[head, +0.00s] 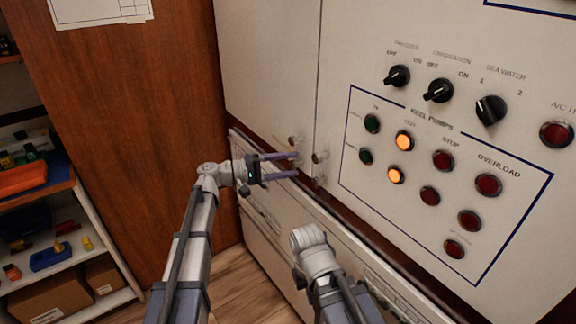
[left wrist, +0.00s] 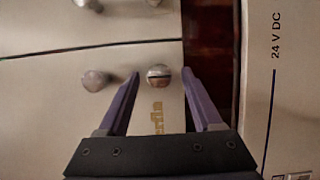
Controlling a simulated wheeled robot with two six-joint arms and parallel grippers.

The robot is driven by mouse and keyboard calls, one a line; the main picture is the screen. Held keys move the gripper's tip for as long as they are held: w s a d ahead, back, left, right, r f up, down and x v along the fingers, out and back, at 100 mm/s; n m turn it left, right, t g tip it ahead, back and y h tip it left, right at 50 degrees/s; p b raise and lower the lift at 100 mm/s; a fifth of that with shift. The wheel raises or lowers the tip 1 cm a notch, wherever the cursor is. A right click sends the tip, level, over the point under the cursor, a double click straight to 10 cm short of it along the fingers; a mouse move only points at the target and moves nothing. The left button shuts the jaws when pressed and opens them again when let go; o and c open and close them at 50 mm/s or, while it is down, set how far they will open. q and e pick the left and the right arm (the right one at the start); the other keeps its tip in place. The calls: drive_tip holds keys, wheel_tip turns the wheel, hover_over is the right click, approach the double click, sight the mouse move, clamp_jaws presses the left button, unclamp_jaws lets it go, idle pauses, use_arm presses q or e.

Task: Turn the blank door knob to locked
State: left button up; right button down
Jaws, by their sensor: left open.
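My left gripper (head: 297,164) is open, its two purple fingers pointing at the seam between the pale cabinet doors. In the left wrist view, a round metal knob (left wrist: 158,76) with a slot across its face sits between the fingertips of the left gripper (left wrist: 160,74), closer to the right one. I see no finger closed on it. Small yellowish lettering (left wrist: 157,116) shows beside it, too blurred to read. Another metal knob (left wrist: 95,80) sits left of the left finger. In the head view, small knobs (head: 320,157) show near the fingertips. I cannot tell which knob is the blank door's.
A control panel (head: 420,110) with black rotary switches (head: 439,91) and several lamps (head: 404,142) is at right. A wooden panel (head: 130,120) and shelves with bins (head: 24,178) are at left. My right arm (head: 318,262) is low in the middle, its gripper unseen.

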use_arm(q)
drive_tip(key=shift+a, duration=0.1)
drive_tip(key=v, duration=0.7)
drive_tip(key=shift+a, duration=0.3)
drive_tip(key=shift+s, duration=0.1)
drive_tip(key=s+d+f+m+g+y, duration=0.2)
drive_tip(key=s+d+f+y, duration=0.25)
drive_tip(key=s+f, duration=0.25)
drive_tip(key=s+d+f+m+g+y, duration=0.1)
drive_tip(key=s+d+f+g+y, duration=0.2)
drive_tip(key=s+d+f, duration=0.35)
drive_tip(key=s+a+f+m+y, duration=0.2)
drive_tip(key=s+a+f+y, duration=0.2)
drive_tip(key=s+f+y, duration=0.3)
drive_tip(key=s+a+f+m+y, duration=0.1)
drive_tip(key=s+a+m+y, duration=0.1)
drive_tip(key=s+a+y, duration=0.3)
wheel_tip(320, 180, up, 14)
drive_tip(key=p, duration=1.4)
drive_tip(key=shift+t+h, duration=0.35)
drive_tip(key=shift+t, duration=0.05)
